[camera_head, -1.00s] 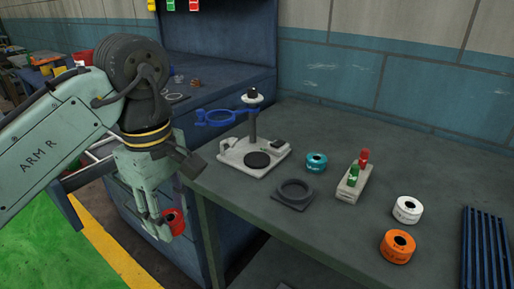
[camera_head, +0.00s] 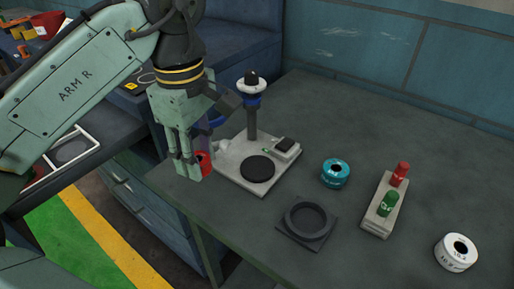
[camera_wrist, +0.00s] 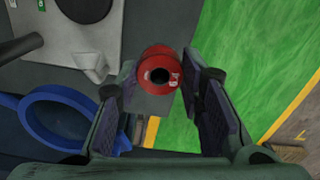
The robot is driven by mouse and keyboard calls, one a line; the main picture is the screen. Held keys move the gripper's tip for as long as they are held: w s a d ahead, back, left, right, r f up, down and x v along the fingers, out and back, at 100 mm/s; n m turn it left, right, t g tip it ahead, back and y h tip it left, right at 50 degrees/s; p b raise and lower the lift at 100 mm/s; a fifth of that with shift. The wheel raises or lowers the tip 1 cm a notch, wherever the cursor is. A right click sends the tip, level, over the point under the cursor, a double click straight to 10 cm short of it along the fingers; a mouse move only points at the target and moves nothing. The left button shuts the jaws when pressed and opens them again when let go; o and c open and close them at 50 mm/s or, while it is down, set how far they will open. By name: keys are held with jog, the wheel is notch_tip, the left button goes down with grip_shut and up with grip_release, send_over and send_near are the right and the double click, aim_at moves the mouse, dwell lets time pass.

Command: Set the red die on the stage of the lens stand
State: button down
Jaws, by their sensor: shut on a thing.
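The red die (camera_head: 204,161) is a short red cylinder with a dark central hole. My gripper (camera_head: 190,165) is shut on it and holds it at the left edge of the workbench, left of the lens stand. In the wrist view the red die (camera_wrist: 160,76) sits between the fingertips, its holed face toward the camera. The lens stand (camera_head: 240,148) has a pale base, a dark post and a round black stage (camera_head: 257,169), which is bare. Its blue ring (camera_wrist: 65,120) shows at left in the wrist view; my gripper partly hides it in the head view.
A black square holder with a round recess (camera_head: 307,221) lies in front of the stand. A teal die (camera_head: 335,173), a pale block with red and green plugs (camera_head: 379,212) and a white die (camera_head: 457,252) stand to the right. Bare bench lies behind them.

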jog(key=p, duration=0.2)
send_over(257, 166)
jog(key=shift+s+a+f, duration=0.1)
jog(key=shift+f, duration=0.45)
jog(key=shift+f+p, duration=0.4)
jog(key=shift+f, duration=1.35)
jog(key=shift+f, duration=0.2)
jog(key=c, duration=1.1)
grip_release()
jog(key=shift+r, duration=0.1)
notch_tip(257, 166, up, 12)
jog(key=shift+r+b, duration=0.15)
jog(key=shift+b, duration=0.5)
